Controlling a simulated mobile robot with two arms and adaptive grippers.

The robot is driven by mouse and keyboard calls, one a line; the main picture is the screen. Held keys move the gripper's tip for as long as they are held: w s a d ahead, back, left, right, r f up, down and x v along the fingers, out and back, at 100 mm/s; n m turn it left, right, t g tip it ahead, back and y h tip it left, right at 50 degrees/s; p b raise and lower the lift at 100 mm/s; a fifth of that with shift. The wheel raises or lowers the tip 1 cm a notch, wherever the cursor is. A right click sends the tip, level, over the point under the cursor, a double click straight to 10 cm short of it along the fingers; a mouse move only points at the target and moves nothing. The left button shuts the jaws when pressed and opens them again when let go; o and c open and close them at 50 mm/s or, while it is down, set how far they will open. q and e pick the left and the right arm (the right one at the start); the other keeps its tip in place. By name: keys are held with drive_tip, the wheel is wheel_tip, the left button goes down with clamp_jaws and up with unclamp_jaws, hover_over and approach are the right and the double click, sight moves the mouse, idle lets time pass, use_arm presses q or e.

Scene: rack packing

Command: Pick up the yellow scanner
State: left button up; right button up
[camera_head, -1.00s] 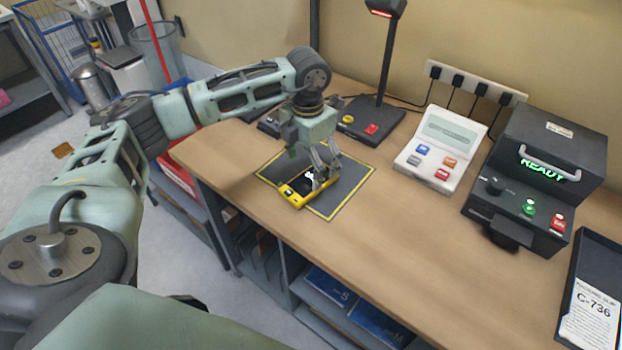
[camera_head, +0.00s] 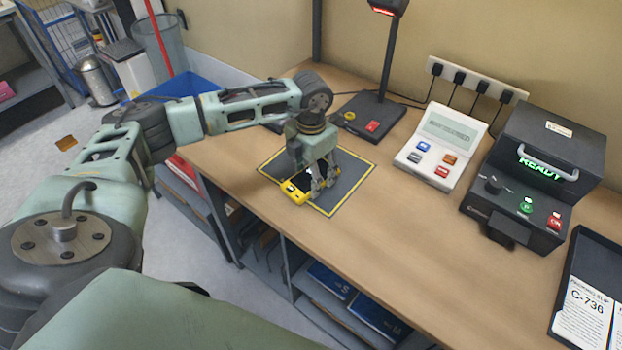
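The yellow scanner (camera_head: 296,193), with a dark screen, lies at the front left edge of a dark grey mat (camera_head: 345,187) with a yellow border. My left gripper (camera_head: 318,186) points down directly over it, with its fingertips low at the scanner. The fingers hide part of the scanner's right end. I cannot tell whether they are closed on it or only around it, nor whether it is clear of the mat. My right gripper is not in view.
Behind the mat stands a black scanner stand (camera_head: 375,110). To the right are a white button console (camera_head: 440,147), a black machine with a green display (camera_head: 535,180) and a dark tray (camera_head: 600,250) with a slip. The wooden table (camera_head: 420,250) is clear in front.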

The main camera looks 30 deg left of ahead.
use_arm(q)
drive_tip(key=c, duration=0.6)
drive_tip(key=shift+o, duration=0.2)
drive_tip(key=shift+r, duration=0.1)
